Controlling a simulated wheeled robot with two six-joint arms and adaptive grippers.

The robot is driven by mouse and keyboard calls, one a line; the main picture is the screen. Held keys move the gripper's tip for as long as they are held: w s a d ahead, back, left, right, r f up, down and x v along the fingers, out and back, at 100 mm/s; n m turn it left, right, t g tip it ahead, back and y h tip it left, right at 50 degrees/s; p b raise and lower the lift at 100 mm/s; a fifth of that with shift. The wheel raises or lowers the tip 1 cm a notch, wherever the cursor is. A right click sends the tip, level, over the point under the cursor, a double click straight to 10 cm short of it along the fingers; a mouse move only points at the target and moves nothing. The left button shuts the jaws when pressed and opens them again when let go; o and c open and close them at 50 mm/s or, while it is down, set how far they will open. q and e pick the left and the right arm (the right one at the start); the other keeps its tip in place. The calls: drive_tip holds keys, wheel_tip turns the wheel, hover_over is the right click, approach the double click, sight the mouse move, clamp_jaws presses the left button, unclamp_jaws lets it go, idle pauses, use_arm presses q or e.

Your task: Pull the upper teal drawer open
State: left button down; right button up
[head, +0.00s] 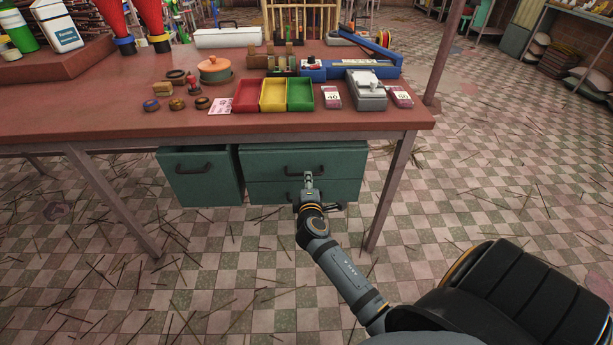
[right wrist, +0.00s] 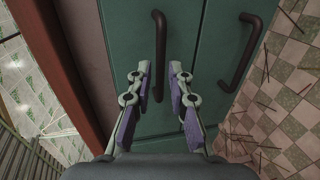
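The upper teal drawer (head: 265,163) is under the table's right part and looks shut. Its dark bar handle (head: 291,169) also shows in the right wrist view (right wrist: 159,40), where the picture is turned sideways. My right gripper (head: 308,180) is in front of this drawer. In the right wrist view its fingers (right wrist: 160,76) are open, one on each side of the upper handle as seen; whether they touch it I cannot tell. The lower teal drawer (head: 260,193) is directly below, its handle (right wrist: 243,50) clear of the fingers. My left gripper is not in view.
A separate teal cabinet (head: 198,185) with a dark handle stands to the left. The tabletop (head: 130,125) overhangs the drawers, and a table leg (head: 390,195) stands right of my forearm. The tiled floor before the drawers holds only scattered thin sticks.

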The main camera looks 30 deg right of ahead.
drive_tip(key=x, duration=0.4)
drive_tip(key=shift+w+d, duration=0.15)
drive_tip(key=shift+w, duration=0.15)
clamp_jaws()
